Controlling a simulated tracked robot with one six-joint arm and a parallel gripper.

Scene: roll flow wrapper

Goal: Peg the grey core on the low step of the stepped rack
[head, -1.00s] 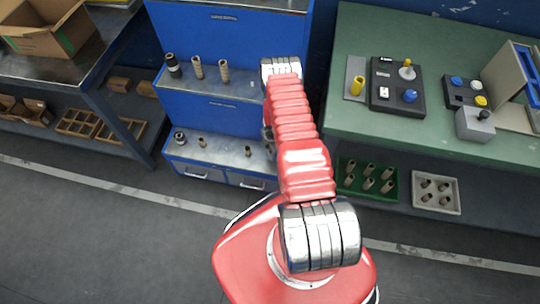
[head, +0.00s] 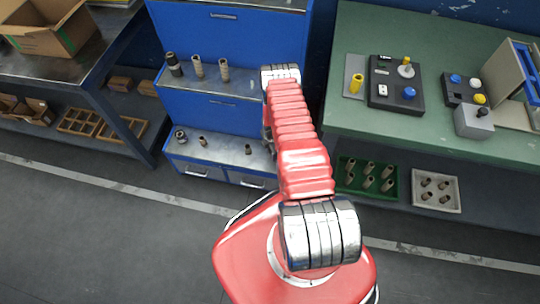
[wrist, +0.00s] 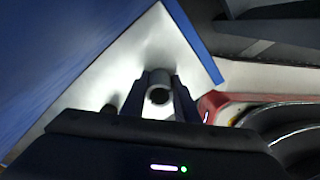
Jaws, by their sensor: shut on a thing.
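In the wrist view my gripper (wrist: 160,97) is shut on the grey core (wrist: 160,76), a short tube with its dark open end showing between the two fingers. Behind it lies a pale, blue-edged step surface; I cannot tell whether the core touches it. In the head view the blue stepped rack (head: 215,118) stands behind my arm. Its low step (head: 222,152) bears several small cores or pegs, such as a small one (head: 248,149) near my arm. My arm hides the gripper and the held core in the head view.
The middle step bears a dark roll (head: 173,65) and two pale tubes, including one (head: 224,69). A green workbench (head: 450,140) with control boxes stands right, with a green tray (head: 368,192) and grey tray (head: 436,206) below. A dark bench stands left.

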